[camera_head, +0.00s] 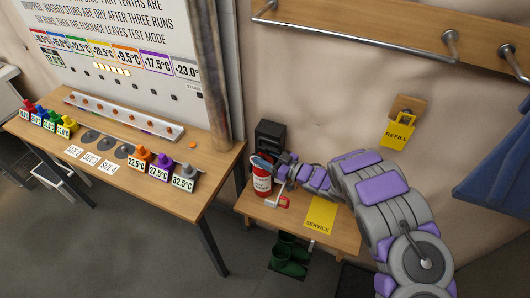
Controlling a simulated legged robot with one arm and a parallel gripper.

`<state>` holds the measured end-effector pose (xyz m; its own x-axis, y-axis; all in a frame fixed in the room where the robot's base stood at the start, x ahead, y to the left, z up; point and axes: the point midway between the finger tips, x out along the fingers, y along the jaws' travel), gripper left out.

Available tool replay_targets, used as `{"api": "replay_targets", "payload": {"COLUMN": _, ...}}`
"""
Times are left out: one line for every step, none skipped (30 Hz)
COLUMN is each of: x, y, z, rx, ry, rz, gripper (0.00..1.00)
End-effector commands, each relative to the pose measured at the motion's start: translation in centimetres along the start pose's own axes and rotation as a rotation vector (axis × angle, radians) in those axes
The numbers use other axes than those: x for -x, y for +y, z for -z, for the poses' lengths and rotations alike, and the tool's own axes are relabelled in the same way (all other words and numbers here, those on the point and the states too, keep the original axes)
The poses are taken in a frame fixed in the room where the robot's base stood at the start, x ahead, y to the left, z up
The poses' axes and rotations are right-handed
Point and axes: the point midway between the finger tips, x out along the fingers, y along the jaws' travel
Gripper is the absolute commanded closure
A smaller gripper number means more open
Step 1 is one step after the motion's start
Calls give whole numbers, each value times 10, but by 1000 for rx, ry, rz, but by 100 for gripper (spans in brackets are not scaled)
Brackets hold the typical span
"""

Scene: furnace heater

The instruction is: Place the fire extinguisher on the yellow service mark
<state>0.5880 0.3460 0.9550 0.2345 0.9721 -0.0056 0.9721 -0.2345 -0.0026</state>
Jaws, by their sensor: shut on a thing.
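The red fire extinguisher (262,181) with a white label stands upright at the left part of the small wooden table, close to its left edge. My gripper (268,166) is shut on the upper part of the extinguisher; the fingers are small and partly hidden. My purple and grey arm reaches to it from the right. The yellow service mark (320,215) lies flat on the same table, to the right of the extinguisher and apart from it. Whether the extinguisher's base touches the table is hard to tell.
A red-handled item (283,201) lies between extinguisher and mark. A black box (270,136) stands behind the extinguisher. Green boots (290,255) stand below the table. A yellow REFILL tag (398,132) hangs on the wall. A larger table (185,205) with colored weights stands at left.

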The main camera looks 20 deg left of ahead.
Motion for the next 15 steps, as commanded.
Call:
{"api": "replay_targets", "payload": {"x": -1, "y": 4, "z": 1, "rx": 3, "ry": 8, "rz": -2, "gripper": 100}}
{"api": "replay_targets", "payload": {"x": -1, "y": 4, "z": 1, "rx": 3, "ry": 8, "rz": -2, "gripper": 100}}
{"api": "replay_targets", "payload": {"x": -1, "y": 4, "z": 1, "rx": 4, "ry": 8, "rz": -1, "gripper": 100}}
{"api": "replay_targets", "payload": {"x": -1, "y": 4, "z": 1, "rx": 4, "ry": 8, "rz": -1, "gripper": 100}}
{"api": "replay_targets", "payload": {"x": -1, "y": 4, "z": 1, "rx": 4, "ry": 8, "rz": -1, "gripper": 100}}
{"api": "replay_targets", "payload": {"x": -1, "y": 4, "z": 2, "rx": 4, "ry": 8, "rz": -1, "gripper": 100}}
{"api": "replay_targets", "payload": {"x": -1, "y": 4, "z": 2, "rx": 4, "ry": 8, "rz": -1, "gripper": 100}}
{"api": "replay_targets", "payload": {"x": -1, "y": 4, "z": 2, "rx": 4, "ry": 8, "rz": -1, "gripper": 100}}
{"api": "replay_targets", "payload": {"x": -1, "y": 4, "z": 2, "rx": 4, "ry": 8, "rz": -1, "gripper": 100}}
{"api": "replay_targets", "payload": {"x": -1, "y": 4, "z": 1, "rx": 4, "ry": 8, "rz": -1, "gripper": 100}}
{"api": "replay_targets", "payload": {"x": -1, "y": 4, "z": 1, "rx": 4, "ry": 8, "rz": -1, "gripper": 100}}
{"api": "replay_targets", "payload": {"x": -1, "y": 4, "z": 0, "rx": 4, "ry": 9, "rz": 0, "gripper": 100}}
{"api": "replay_targets", "payload": {"x": -1, "y": 4, "z": -1, "rx": 4, "ry": 8, "rz": -1, "gripper": 100}}
{"api": "replay_targets", "payload": {"x": -2, "y": 4, "z": -1, "rx": 3, "ry": 7, "rz": 1, "gripper": 39}}
{"api": "replay_targets", "payload": {"x": -1, "y": 4, "z": -1, "rx": 3, "ry": 7, "rz": 1, "gripper": 35}}
